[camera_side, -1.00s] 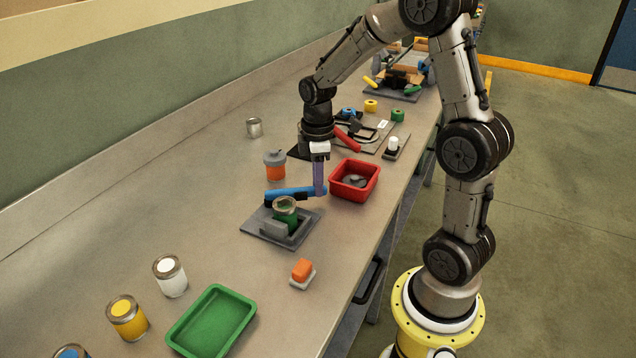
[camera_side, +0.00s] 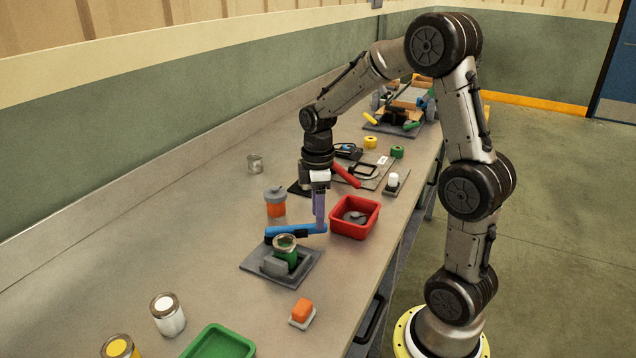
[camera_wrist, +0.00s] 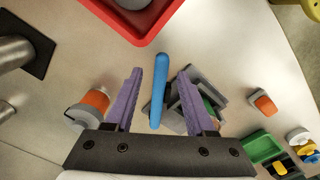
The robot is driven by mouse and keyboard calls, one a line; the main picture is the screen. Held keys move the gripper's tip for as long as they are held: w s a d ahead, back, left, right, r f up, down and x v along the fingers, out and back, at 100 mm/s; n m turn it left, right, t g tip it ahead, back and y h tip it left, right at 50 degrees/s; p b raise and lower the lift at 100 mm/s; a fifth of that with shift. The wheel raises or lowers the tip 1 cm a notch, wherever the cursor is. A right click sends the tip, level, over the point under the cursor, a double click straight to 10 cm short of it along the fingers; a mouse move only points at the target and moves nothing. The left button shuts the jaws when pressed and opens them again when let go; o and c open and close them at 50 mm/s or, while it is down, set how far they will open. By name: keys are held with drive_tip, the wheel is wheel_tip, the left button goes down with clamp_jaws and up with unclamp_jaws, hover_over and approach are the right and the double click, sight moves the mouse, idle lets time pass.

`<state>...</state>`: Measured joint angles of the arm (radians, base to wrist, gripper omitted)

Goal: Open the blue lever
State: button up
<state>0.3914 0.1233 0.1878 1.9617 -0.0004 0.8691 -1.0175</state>
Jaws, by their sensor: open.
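The blue lever (camera_side: 296,230) lies roughly level across the back of a grey fixture (camera_side: 262,268) that holds a green can (camera_side: 285,250). In the wrist view the blue lever (camera_wrist: 159,90) runs lengthwise between the purple fingers of my gripper (camera_wrist: 160,92). The fingers are spread apart, with a visible gap on both sides of the lever. In the side view my gripper (camera_side: 320,218) points down at the lever's right end. Whether a finger touches the lever cannot be told. Part of the fixture and can is hidden behind the right finger in the wrist view.
A red bin (camera_side: 355,217) stands just right of the lever's end. An orange jar with a grey lid (camera_side: 275,203) stands behind the lever. An orange block (camera_side: 302,310) sits in front. A green tray (camera_side: 220,343) and paint cans are at the lower left. The left bench is mostly clear.

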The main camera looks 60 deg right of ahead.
wheel_tip(320, 180, up, 12)
idle(0.4)
drive_tip(key=shift+f, duration=0.1)
idle(0.3)
drive_tip(key=s+a+r+t, duration=0.3)
drive_tip(key=s+a+r, duration=0.2)
drive_tip(key=s+a, duration=0.4)
drive_tip(key=s+a+f+m+t, duration=0.2)
drive_tip(key=s+a+f+m, duration=0.2)
drive_tip(key=s+f+m, duration=0.2)
drive_tip(key=shift+s+m+t, duration=0.3)
drive_tip(key=shift+s+m, duration=0.05)
drive_tip(key=shift+m, duration=0.25)
